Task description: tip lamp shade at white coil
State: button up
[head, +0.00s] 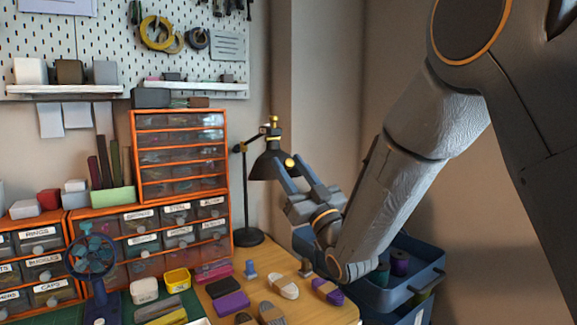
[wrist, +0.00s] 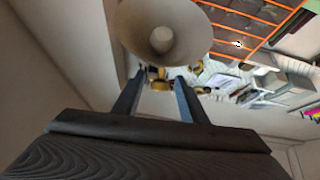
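The black desk lamp shade (head: 268,168) hangs from a stand with a round black base (head: 248,237), at the table's back left. In the wrist view its pale open underside (wrist: 188,28) faces the camera, with the bulb inside. My gripper (head: 291,163) is at the shade's right side, fingers apart with nothing seen between them. In the wrist view the fingertips (wrist: 159,77) reach the shade's lower rim; I cannot tell whether they touch it. The white coil (head: 283,286), with a dark band, lies on the wooden table in front of the lamp.
A purple coil (head: 328,291) and a grey-brown coil (head: 271,313) lie beside the white one. A blue spool (head: 250,270) stands behind. Orange drawer cabinets (head: 181,155) stand left of the lamp. A blue cart (head: 405,283) with spools is at the right.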

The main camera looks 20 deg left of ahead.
jog(key=v, duration=0.7)
jog(key=shift+b, duration=0.45)
jog(key=w+d+f+m+h+p, duration=0.3)
jog(key=w+d+f+h, duration=0.2)
jog(key=d+h, duration=0.25)
jog(key=s+d+f+m+g+h+p, duration=0.3)
jog(key=d+f+g+h, duration=0.5)
jog(key=d, duration=0.5)
jog(key=s+d+f+m+g+p, duration=0.1)
jog(key=s+d+g, duration=0.2)
jog(key=s, duration=0.6)
jog(key=s+d+f+m+g+h+p, duration=0.1)
jog(key=s+d+f+g+p, duration=0.1)
jog(key=s+d, duration=0.3)
jog(key=s+d+f+m+g+h+p, duration=0.1)
jog(key=s+d+m+g, duration=0.1)
jog(key=s, duration=1.1)
jog(key=d+g, duration=0.1)
jog(key=d, duration=0.1)
jog(key=shift+s+d+f+g+p, duration=0.3)
jog(key=shift+s+d+f+g, duration=0.05)
jog(key=shift+s+g, duration=0.05)
